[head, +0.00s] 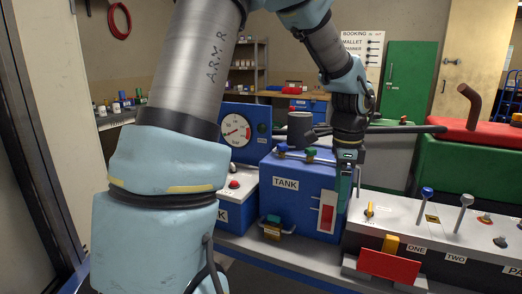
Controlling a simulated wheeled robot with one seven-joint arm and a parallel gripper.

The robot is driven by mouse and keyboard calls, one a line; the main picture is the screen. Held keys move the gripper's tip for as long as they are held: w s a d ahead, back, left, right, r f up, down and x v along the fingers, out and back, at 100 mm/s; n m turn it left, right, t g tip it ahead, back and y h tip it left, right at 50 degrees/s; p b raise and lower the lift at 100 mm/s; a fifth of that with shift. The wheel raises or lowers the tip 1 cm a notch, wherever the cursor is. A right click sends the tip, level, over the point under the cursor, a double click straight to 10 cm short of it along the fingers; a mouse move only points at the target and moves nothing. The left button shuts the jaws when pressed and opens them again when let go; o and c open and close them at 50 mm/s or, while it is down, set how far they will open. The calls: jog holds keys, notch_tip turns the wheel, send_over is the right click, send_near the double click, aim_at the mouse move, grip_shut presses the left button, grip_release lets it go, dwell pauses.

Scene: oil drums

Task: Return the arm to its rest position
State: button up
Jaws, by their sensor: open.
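My arm comes in large at the left of the head view, bends out of the top edge and comes down again right of the middle. My gripper (346,190) points down at its end, with teal fingers, and counts as open; I see nothing between the fingers, though they overlap each other in this view. It hangs in front of or beside the right side of a blue box labelled TANK (291,203). I cannot tell whether the fingers touch the box.
A pressure gauge panel (238,131) stands behind the tank. Right of my gripper is a grey console (440,226) with levers and a red plate (388,267). A green box with a red top (464,168) stands behind it. A green cabinet (406,72) is farther back.

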jog(key=s+a+f+n, duration=0.1)
jog(key=s+a+n, duration=0.1)
jog(key=a+n, duration=0.7)
jog(key=s+a+f+n+t, duration=0.1)
jog(key=s+a+f+n, duration=0.1)
jog(key=a+n, duration=0.8)
jog(key=s+a, duration=0.1)
jog(key=a, duration=0.5)
jog(key=shift+a+n, duration=0.3)
jog(key=shift+f, duration=0.1)
